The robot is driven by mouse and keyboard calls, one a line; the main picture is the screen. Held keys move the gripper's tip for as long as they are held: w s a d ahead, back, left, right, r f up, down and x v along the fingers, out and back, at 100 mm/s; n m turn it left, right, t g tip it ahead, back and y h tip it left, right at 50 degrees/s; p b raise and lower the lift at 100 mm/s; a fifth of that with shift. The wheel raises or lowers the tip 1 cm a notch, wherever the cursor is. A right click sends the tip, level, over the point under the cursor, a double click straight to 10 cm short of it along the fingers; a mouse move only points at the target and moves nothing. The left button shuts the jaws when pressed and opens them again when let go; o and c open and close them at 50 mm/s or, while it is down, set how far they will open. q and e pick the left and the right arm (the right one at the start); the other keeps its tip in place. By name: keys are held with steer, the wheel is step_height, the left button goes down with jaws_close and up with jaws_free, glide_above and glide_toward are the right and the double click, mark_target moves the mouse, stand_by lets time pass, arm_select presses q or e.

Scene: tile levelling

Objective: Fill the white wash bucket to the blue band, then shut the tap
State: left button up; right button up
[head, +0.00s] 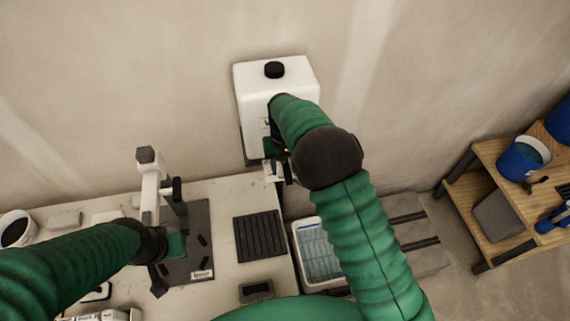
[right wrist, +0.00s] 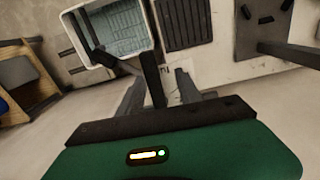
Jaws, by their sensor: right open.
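The white wash bucket (head: 296,250) is a rectangular tub beside the bench, below my right arm; it also shows in the right wrist view (right wrist: 69,27). Its inside looks pale blue with lines across it; I cannot make out the water level or the band clearly. A white tank (head: 252,82) with a black cap stands above the bench. My right gripper (head: 276,171) is at the tank's lower front, where the tap is mostly hidden. In the right wrist view its fingers (right wrist: 158,88) are apart, with a dark bar between them. My left gripper (head: 160,275) is over the bench, its jaws unclear.
The bench (head: 225,205) holds a black ribbed mat (head: 259,235) and a white-and-grey stand (head: 149,185) close to my left arm. A wooden shelf (head: 500,160) with a blue bucket (head: 519,162) stands at the right. Grey slabs (head: 425,250) lie right of the tub.

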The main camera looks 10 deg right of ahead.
steer(key=shift+s+a+f, duration=0.15)
steer(key=shift+s+f, duration=0.05)
steer(key=shift+f, duration=0.05)
steer(key=shift+s+f, duration=0.1)
steer(key=shift+s, duration=0.05)
steer(key=shift+s+d, duration=0.1)
steer(key=shift+d, duration=0.15)
steer(key=shift+d+f, duration=0.15)
steer(key=shift+d, duration=0.55)
steer(key=shift+c, duration=0.5)
steer(key=shift+d, duration=0.2)
steer(key=shift+c, duration=1.3)
steer(key=shift+w+d+f, duration=0.1)
steer(key=shift+w, duration=0.1)
steer(key=shift+c, duration=1.3)
steer(key=shift+a, duration=0.2)
steer(key=shift+c, duration=1.1)
steer(key=shift+a, duration=0.7)
jaws_close()
steer(key=shift+d, duration=0.5)
arm_select(q)
steer(key=shift+s+d+r, duration=0.25)
steer(key=shift+r, duration=0.1)
arm_select(e)
steer(key=shift+a+r, duration=0.2)
steer(key=shift+a, duration=0.1)
